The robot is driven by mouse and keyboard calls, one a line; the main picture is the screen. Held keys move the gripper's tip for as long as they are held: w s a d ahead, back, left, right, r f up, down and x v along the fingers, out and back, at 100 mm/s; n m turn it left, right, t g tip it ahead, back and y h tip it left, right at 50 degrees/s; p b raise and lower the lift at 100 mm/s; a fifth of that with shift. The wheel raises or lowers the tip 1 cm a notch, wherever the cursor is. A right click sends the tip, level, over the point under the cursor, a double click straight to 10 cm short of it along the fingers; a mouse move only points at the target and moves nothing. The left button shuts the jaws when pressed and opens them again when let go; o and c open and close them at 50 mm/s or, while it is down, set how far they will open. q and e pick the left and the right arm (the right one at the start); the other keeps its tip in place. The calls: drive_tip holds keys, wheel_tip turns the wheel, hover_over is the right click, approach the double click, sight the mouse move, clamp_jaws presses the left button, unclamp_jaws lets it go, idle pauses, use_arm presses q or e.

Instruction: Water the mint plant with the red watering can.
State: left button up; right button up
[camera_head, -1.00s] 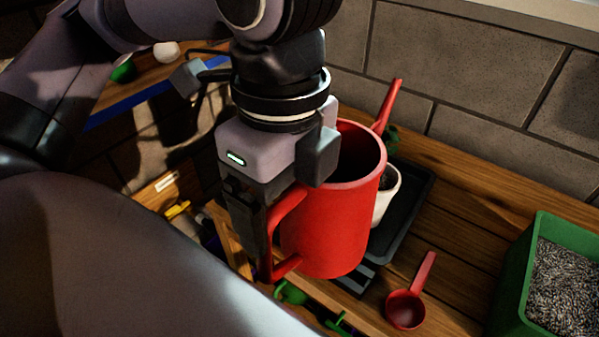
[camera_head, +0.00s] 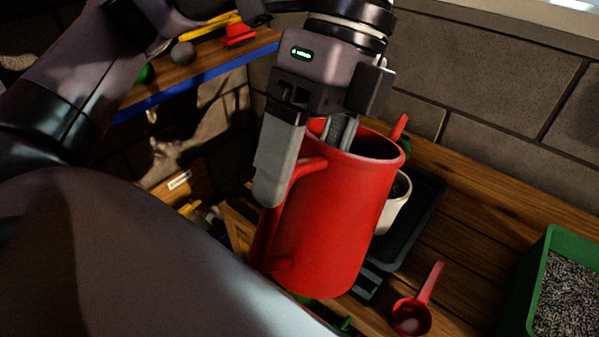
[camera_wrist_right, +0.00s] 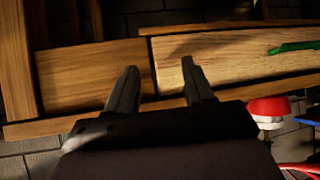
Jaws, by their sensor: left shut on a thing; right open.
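The red watering can (camera_head: 335,225) is in the middle of the head view, its mouth facing up and its spout (camera_head: 400,126) showing beyond the far rim. My left gripper (camera_head: 302,170) is shut on it near the handle, with one finger outside and the other dipping into the mouth. A white pot (camera_head: 393,212) stands behind the can, partly hidden by it; dark soil shows in it. My right gripper (camera_wrist_right: 160,72) is open and empty in the right wrist view, facing wooden boards.
The pot stands on a black tray (camera_head: 425,205) on the wooden bench (camera_head: 480,235). A red scoop (camera_head: 412,316) lies in front. A green bin of grain-like bits (camera_head: 525,290) stands at the right. A block wall is behind. A blue-edged shelf (camera_head: 190,85) holds small items at the left.

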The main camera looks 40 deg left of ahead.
use_arm(q)
drive_tip(key=shift+w+r+g, duration=0.35)
drive_tip(key=shift+r+g, duration=0.1)
drive_tip(key=shift+r, duration=0.35)
drive_tip(key=shift+w+r+g, duration=0.3)
drive_tip(key=shift+r+g, duration=0.15)
drive_tip(key=shift+r, duration=0.45)
idle(0.4)
drive_tip(key=shift+w+r+g, duration=0.5)
drive_tip(key=shift+w+r, duration=0.1)
drive_tip(key=shift+r, duration=0.35)
drive_tip(key=shift+r, duration=0.1)
idle(0.4)
drive_tip(key=shift+w+d+r, duration=0.15)
drive_tip(key=shift+w+r, duration=0.05)
drive_tip(key=shift+r, duration=0.05)
drive_tip(key=shift+w+r+g, duration=0.45)
drive_tip(key=shift+r+g, duration=0.05)
drive_tip(key=shift+r, duration=0.2)
idle(3.5)
